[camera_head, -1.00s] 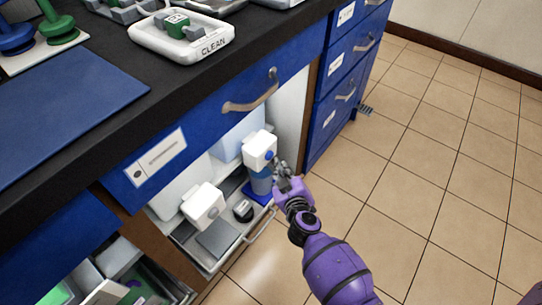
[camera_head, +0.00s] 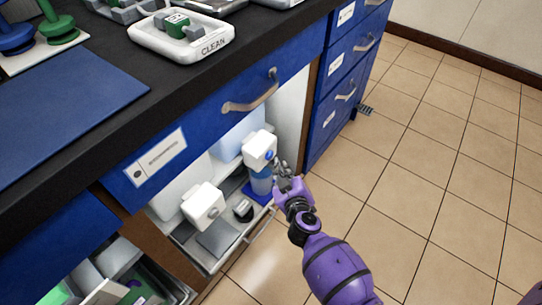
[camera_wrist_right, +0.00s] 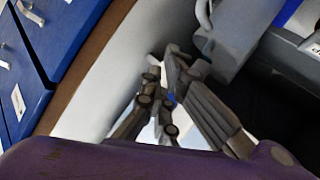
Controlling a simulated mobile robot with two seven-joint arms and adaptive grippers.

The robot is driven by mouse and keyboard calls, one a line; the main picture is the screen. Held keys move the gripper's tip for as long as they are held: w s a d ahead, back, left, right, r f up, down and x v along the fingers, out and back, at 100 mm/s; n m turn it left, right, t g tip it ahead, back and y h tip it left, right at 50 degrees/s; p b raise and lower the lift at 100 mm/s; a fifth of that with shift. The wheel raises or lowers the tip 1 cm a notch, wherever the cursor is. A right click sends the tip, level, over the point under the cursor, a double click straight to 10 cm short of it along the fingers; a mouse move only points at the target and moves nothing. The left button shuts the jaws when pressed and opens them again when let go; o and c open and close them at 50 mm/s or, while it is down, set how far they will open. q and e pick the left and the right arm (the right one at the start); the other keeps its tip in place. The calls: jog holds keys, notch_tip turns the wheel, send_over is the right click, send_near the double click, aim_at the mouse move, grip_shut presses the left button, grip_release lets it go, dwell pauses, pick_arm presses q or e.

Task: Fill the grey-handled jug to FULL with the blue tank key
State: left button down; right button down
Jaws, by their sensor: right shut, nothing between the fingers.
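A white tap housing (camera_head: 259,147) with a round blue key (camera_head: 269,154) on its front sits in the open cabinet. Below it a clear jug (camera_head: 261,181) with bluish contents stands upright on a blue pad (camera_head: 256,196). I cannot make out its handle colour or fill mark. My right gripper (camera_head: 281,169) is shut and empty, just right of the jug and below the key. Whether it touches either is unclear. In the right wrist view the shut fingers (camera_wrist_right: 168,92) point into the cabinet. My left gripper is out of view.
A second white tap housing (camera_head: 203,205) stands to the left, above a grey pad (camera_head: 218,239). A small dark round item (camera_head: 243,210) lies between them. The pull-out tray's rail (camera_head: 262,226) edges the front. The tiled floor (camera_head: 430,170) at right is clear.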

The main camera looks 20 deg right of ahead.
jog(key=shift+w+a+p, duration=0.3)
jog(key=shift+w, duration=0.05)
jog(key=shift+w+a, duration=0.35)
jog(key=shift+w, duration=0.1)
dwell(2.0)
jog(key=shift+s+d, duration=0.1)
dwell(2.8)
jog(key=shift+s+d+p, duration=0.55)
jog(key=shift+s+p, duration=0.05)
jog(key=shift+s, duration=0.1)
jog(key=shift+s+d+p, duration=0.35)
jog(key=shift+s+d, duration=0.4)
jog(key=shift+s, duration=0.25)
jog(key=shift+s+d+p, duration=0.35)
jog(key=shift+s+d, duration=0.4)
jog(key=shift+s, duration=0.2)
